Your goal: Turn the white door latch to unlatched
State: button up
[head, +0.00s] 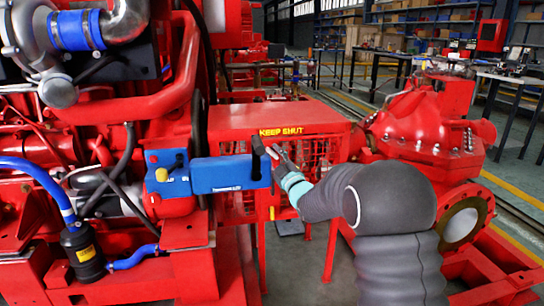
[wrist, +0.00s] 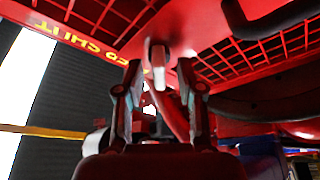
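The white latch (wrist: 158,54) shows in the wrist view on the red mesh door (wrist: 100,20), just beyond my fingertips and roughly centred between them. Its long side runs up and down in that picture. My gripper (wrist: 160,75) is open, with a finger on each side of the latch's line and gaps visible; I cannot tell how deep the latch sits between them. In the head view my gripper (head: 278,152) is at the red guard just below the yellow "KEEP SHUT" lettering (head: 285,131). The latch is not clearly made out there.
A blue box (head: 230,174) and a black upright handle (head: 260,158) are close to the left of my gripper. The red engine (head: 120,110) fills the left, and the red pump (head: 420,125) stands on the right. Open floor lies beyond, near the benches.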

grip_shut()
jog(key=shift+s+a, duration=0.1)
jog(key=shift+f+n+g+b, duration=0.15)
jog(key=shift+n+g+b, duration=0.15)
jog(key=shift+n+b, duration=0.55)
jog(key=n+g+b, duration=0.1)
jog(key=n+b, duration=0.1)
jog(key=shift+d+b, duration=0.2)
jog(key=shift+b, duration=0.2)
jog(key=n, duration=0.2)
jog(key=n+g+b, duration=0.1)
jog(key=shift+d+r+n, duration=0.1)
jog(key=shift+r+n, duration=0.1)
jog(key=shift+n, duration=0.15)
jog(key=shift+n+g+h+b, duration=0.3)
jog(key=shift+n+g+b, duration=0.15)
jog(key=shift+n, duration=0.55)
jog(key=shift+d, duration=0.1)
